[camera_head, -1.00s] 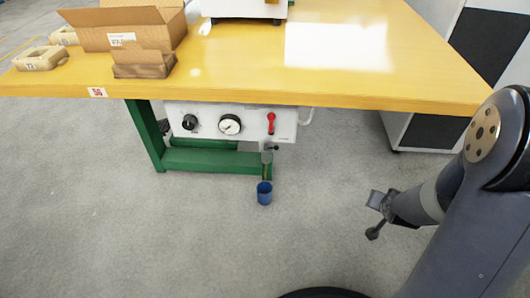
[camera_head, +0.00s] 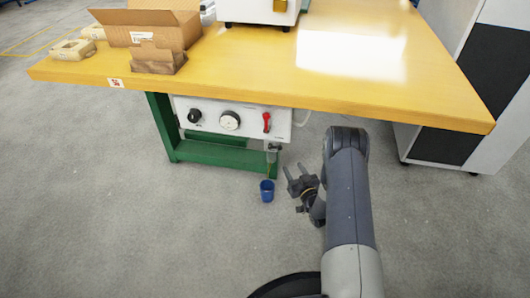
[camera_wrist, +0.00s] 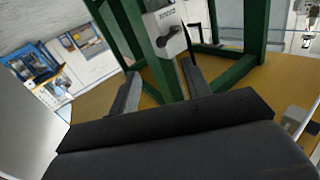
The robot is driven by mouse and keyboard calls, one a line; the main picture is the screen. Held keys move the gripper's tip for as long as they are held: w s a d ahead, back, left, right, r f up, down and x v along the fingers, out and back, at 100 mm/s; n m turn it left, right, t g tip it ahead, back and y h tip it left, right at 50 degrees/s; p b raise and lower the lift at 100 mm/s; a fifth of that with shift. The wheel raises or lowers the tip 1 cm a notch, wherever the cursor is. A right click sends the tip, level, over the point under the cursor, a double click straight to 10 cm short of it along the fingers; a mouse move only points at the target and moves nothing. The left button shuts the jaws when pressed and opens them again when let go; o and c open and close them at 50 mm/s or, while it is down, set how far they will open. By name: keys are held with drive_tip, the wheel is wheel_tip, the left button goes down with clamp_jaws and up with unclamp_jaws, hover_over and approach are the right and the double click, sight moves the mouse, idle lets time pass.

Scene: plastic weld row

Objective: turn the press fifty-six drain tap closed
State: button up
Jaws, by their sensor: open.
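The white panel (camera_head: 235,120) under the yellow bench carries a red-handled lever (camera_head: 266,122), a round gauge (camera_head: 230,120) and a black knob (camera_head: 194,116). Below its right end hangs a small fitting with a dark drain tap (camera_head: 273,148); its handle is too small to read. My gripper (camera_head: 296,171) is open and empty, just right of and below the tap, apart from it. In the wrist view my gripper (camera_wrist: 160,90) has its fingers spread, with a white box (camera_wrist: 162,20) bearing a dark lever or knob beyond them.
A blue cup (camera_head: 267,190) stands on the floor below the tap, left of my gripper. Green bench legs (camera_head: 160,125) and a low green crossbar (camera_head: 222,156) stand behind. The number plate (camera_head: 116,83) is on the bench edge. A cabinet (camera_head: 440,150) stands right. Front floor is clear.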

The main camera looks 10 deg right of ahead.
sight(281, 149)
drive_tip(key=b+x, duration=0.4)
drive_tip(key=x, duration=0.7)
drive_tip(key=shift+a, duration=0.25)
drive_tip(key=shift+s, duration=0.1)
drive_tip(key=shift+c, duration=0.5)
drive_tip(key=shift+r, duration=0.1)
drive_tip(key=c, duration=0.8)
drive_tip(key=shift+c, duration=0.2)
